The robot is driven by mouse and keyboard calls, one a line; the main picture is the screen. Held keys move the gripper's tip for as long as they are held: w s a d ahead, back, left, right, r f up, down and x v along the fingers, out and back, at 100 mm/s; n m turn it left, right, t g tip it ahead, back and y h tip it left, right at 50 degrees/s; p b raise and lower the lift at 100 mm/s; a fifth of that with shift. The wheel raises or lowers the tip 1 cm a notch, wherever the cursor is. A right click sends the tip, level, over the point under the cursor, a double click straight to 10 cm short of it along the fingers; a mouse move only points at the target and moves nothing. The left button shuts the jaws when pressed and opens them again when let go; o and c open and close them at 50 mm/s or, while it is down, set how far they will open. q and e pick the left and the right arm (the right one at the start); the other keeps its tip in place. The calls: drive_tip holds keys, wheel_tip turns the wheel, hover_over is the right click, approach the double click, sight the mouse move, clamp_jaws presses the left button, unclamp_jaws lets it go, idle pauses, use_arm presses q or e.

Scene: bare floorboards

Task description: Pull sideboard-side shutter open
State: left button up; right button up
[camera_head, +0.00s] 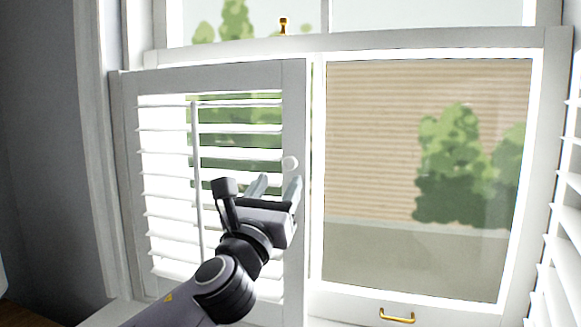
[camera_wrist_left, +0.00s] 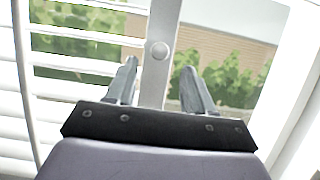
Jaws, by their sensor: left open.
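A white louvred shutter (camera_head: 215,78) covers the left half of the window, and its left edge meets the frame. A small round white knob (camera_head: 290,163) sits on its right stile; the knob also shows in the left wrist view (camera_wrist_left: 158,50). My left gripper (camera_head: 280,182) is open and empty, just below the knob in the head view. In the left wrist view its two fingers (camera_wrist_left: 160,78) point toward the knob, one on each side of the stile. I cannot tell whether they touch the shutter. My right gripper is not in view.
The right window pane (camera_head: 370,160) is uncovered. A second louvred shutter (camera_head: 565,230) stands at the right edge, swung inward. A brass pull (camera_head: 397,317) is on the lower sash and a brass latch (camera_head: 283,25) above. A grey wall (camera_head: 45,150) is at the left.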

sight(289, 166)
use_arm(q)
drive_tip(key=shift+p+x, duration=0.55)
drive_tip(key=shift+x, duration=2.6)
clamp_jaws()
